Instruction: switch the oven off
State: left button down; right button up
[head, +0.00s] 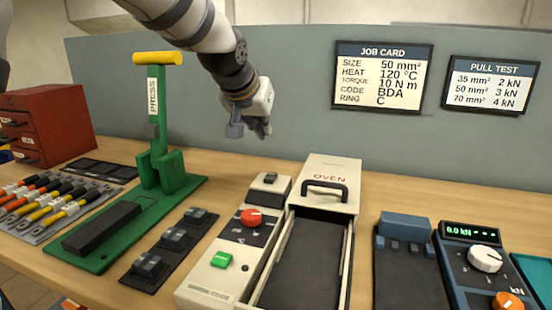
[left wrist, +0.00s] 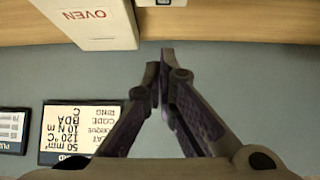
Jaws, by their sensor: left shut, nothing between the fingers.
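The oven (head: 325,170) is a cream box marked OVEN with a black handle, and a dark tray bed (head: 303,262) lies in front of it between cream walls. Left of the bed is its control panel (head: 207,285), with a red knob (head: 251,217) and a green button (head: 221,260). Behind the knob, a small cream block carries a dark switch (head: 270,178). My left gripper (head: 250,132) is shut and empty, in the air behind and above this block. In the left wrist view its fingertips (left wrist: 166,58) meet, and the oven (left wrist: 95,18) shows upside down. My right gripper is out of view.
A green press (head: 165,172) with a yellow handle stands left of the oven, beside dark blocks on a mat (head: 172,240). A pull tester (head: 486,259) stands at right. Behind is a grey panel (head: 300,110) with two cards. The space around my left gripper is clear.

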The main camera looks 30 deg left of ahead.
pick_arm(q)
send_over(274, 174)
jog(key=f, duration=0.7)
jog(key=shift+s+d, duration=0.1)
jog(key=shift+s, duration=0.15)
jog(key=f, duration=0.2)
jog(key=shift+w+f, duration=0.2)
jog(key=shift+f, duration=0.9)
